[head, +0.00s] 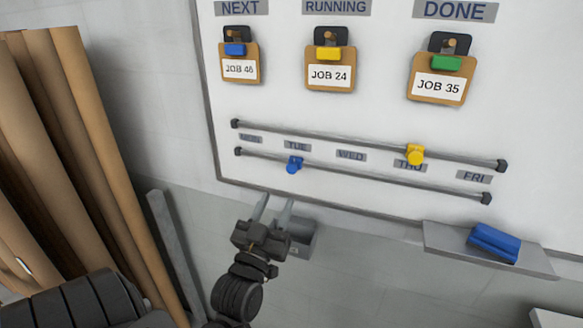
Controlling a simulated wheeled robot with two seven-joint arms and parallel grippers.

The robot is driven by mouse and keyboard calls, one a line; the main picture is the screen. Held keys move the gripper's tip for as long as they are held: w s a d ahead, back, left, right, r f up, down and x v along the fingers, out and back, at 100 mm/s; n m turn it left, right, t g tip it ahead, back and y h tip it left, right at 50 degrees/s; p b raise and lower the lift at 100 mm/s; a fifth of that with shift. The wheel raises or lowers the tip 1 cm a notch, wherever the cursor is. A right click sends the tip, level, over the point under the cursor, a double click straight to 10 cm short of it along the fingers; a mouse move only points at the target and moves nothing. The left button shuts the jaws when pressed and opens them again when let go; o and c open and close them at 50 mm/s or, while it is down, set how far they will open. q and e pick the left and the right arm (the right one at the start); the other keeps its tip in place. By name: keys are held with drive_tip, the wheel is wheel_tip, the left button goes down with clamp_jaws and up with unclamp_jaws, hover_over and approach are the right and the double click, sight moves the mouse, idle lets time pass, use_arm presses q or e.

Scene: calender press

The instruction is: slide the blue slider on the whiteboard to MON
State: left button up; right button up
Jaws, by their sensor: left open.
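The whiteboard (390,120) carries two slanting rails with day labels between them. The blue slider (294,165) sits on the lower rail (400,184), just under the TUE label (298,146). The MON label (250,138) is to its left, near the rails' left ends. My left gripper (273,203) is open and empty, below the blue slider and a little to its left, apart from it. Its fingers point up toward the board's lower edge. My right gripper is not in view.
A yellow slider (415,154) is on the upper rail by THU. Job cards hang above. A ledge (440,241) with a blue block (494,243) juts out at lower right. A grey box (302,232) is behind my gripper. Tall brown rolls (75,150) stand at left.

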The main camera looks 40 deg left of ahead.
sight(290, 171)
use_arm(q)
drive_tip(key=p+x, duration=0.2)
drive_tip(key=x, duration=0.8)
drive_tip(key=shift+p, duration=0.4)
drive_tip(key=shift+w+a, duration=0.15)
drive_tip(key=shift+w, duration=0.3)
clamp_jaws()
